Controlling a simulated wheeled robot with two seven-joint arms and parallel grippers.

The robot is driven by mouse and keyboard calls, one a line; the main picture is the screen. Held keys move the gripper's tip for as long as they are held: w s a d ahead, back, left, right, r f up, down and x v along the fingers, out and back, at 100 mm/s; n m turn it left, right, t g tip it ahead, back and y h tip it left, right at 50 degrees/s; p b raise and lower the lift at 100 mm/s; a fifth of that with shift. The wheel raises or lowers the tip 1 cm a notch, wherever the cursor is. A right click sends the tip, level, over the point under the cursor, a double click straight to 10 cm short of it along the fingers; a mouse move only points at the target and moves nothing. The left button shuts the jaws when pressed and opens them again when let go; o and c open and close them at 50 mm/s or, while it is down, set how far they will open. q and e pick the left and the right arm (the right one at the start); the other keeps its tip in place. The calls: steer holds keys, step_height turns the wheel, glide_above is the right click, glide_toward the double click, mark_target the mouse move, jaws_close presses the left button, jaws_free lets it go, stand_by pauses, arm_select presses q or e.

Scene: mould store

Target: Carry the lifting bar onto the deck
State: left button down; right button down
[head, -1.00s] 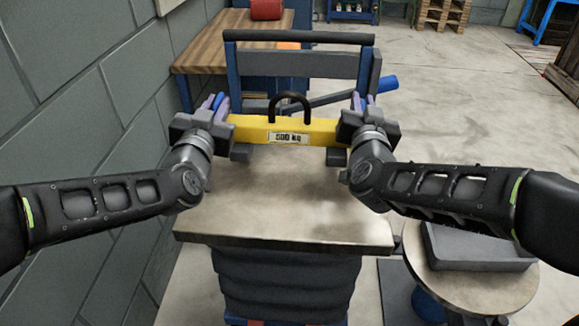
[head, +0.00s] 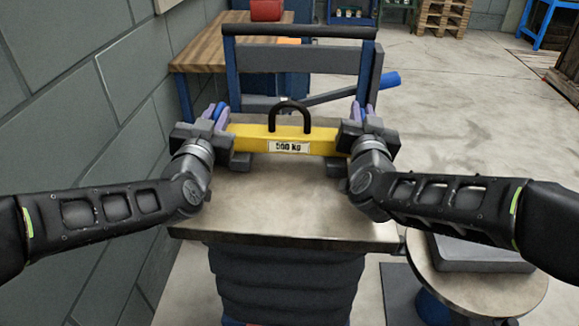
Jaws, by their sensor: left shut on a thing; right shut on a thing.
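The yellow lifting bar (head: 265,141) lies level across the view, with a black lifting loop (head: 289,108) on top and a "500 KG" label on its front. My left gripper (head: 226,143) is shut on its left end, and my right gripper (head: 350,143) is shut on its right end. The deck (head: 285,205) is the flat grey-beige top of a lift table with dark bellows below. The bar is over the far part of the deck. Whether it touches the deck or hangs just above it, I cannot tell.
A dark push-handle frame (head: 300,32) stands behind the deck. A grey wall (head: 70,90) runs close on the left. A round table (head: 480,295) with a grey tray (head: 475,254) stands at front right. A wooden bench (head: 215,50) is behind left. Floor at right is open.

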arm_select(q)
steer(key=shift+f, duration=0.45)
arm_select(e)
steer(key=shift+f, duration=0.3)
arm_select(q)
steer(key=c, duration=1.4)
jaws_free()
steer(key=shift+r, duration=0.15)
arm_select(e)
steer(key=c, duration=1.4)
jaws_free()
arm_select(q)
steer(key=shift+o, duration=0.2)
arm_select(e)
steer(key=shift+o, duration=0.2)
arm_select(q)
steer(key=shift+s, duration=0.1)
steer(key=s, duration=0.7)
steer(key=shift+s+a, duration=0.15)
steer(key=shift+a, duration=0.3)
arm_select(e)
steer(key=s+a, duration=0.1)
steer(key=s, duration=1.1)
steer(key=shift+a, duration=0.2)
